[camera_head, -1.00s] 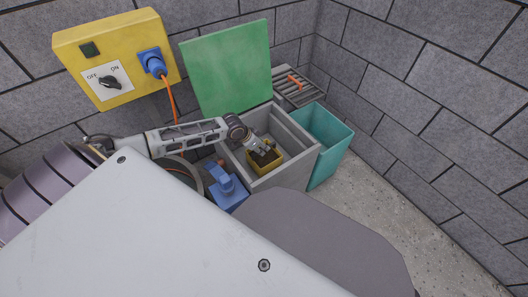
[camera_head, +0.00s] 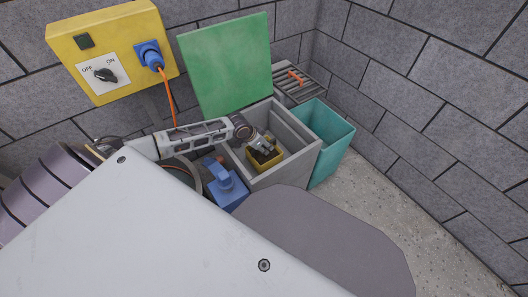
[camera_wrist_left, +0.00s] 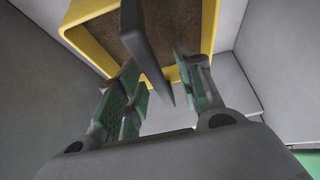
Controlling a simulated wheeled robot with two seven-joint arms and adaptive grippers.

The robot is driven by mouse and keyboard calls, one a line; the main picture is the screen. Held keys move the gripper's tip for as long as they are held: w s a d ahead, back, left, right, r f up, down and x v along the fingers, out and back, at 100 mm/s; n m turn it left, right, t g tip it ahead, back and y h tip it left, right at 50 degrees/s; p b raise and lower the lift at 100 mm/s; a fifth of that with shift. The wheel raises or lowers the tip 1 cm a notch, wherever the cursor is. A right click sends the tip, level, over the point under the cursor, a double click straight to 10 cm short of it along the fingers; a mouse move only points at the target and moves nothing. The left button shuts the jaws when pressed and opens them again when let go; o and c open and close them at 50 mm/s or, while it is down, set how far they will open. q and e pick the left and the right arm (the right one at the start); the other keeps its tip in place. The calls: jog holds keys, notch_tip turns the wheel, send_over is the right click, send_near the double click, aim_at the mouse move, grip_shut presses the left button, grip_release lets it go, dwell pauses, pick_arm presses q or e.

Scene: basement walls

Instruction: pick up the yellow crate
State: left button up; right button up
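The yellow crate (camera_head: 264,166) is inside an open grey box (camera_head: 302,158) and has a brown inside. In the left wrist view the yellow crate (camera_wrist_left: 208,28) fills the top, with its brown inside facing me. A dark grey bar (camera_wrist_left: 146,45), like a handle, crosses in front of it. My left gripper (camera_head: 264,147) is over the crate inside the box. In the wrist view the left gripper (camera_wrist_left: 158,72) is open, its green-padded fingers on either side of the bar with a gap visible. The right gripper is not in view.
A green lid (camera_head: 226,65) stands up behind the box. A teal bin (camera_head: 330,142) is to its right, and a blue container (camera_head: 228,190) is at its front left. A yellow switch panel (camera_head: 105,55) with a blue plug (camera_head: 150,56) hangs on the wall. Bare floor lies at the right.

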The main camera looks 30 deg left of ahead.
pick_arm(q)
jog(key=shift+f+p, duration=0.25)
jog(key=shift+p, duration=0.15)
dwell(1.0)
jog(key=shift+c, duration=0.2)
grip_shut()
